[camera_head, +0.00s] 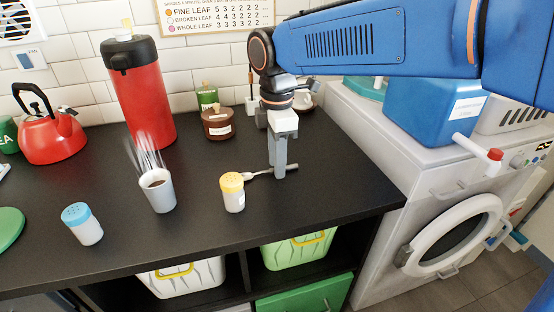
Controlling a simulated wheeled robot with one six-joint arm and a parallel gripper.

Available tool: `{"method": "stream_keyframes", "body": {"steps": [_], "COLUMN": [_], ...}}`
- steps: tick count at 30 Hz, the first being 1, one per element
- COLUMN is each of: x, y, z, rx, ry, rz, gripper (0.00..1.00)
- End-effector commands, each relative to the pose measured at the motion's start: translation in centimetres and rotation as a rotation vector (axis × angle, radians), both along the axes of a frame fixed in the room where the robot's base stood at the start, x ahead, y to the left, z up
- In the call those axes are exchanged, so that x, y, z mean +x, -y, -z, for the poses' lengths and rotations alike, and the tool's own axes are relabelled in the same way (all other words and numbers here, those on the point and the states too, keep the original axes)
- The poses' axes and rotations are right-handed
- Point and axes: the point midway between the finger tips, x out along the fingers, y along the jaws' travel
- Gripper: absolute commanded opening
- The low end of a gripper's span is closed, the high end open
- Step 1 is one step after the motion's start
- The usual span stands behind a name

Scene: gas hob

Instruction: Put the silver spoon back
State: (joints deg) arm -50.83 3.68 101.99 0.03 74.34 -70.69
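The silver spoon (258,174) lies at the worktop surface just right of a yellow-capped shaker (232,191). Its bowl end is near the shaker, and a thin dark piece like a handle shows on the right of my gripper. My gripper (279,174) points straight down over the spoon's middle, its fingertips at worktop height. The fingers look close together and overlap the spoon, but I cannot tell whether they grip it.
A steaming cup (158,190) and a blue-capped shaker (82,224) stand to the left. A brown jar (216,124) and red flask (139,95) stand behind. A red kettle (50,130) is far left. A washing machine (400,190) borders the worktop's right edge.

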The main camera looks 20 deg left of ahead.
Motion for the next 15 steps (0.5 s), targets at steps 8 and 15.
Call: {"method": "stream_keyframes", "body": {"steps": [8, 15], "x": [0.0, 0.1], "y": [0.0, -0.1], "z": [-0.7, -4.6], "rx": [0.002, 0.004], "ry": [0.001, 0.002], "rz": [0.000, 0.000], "gripper": [0.30, 0.30]}}
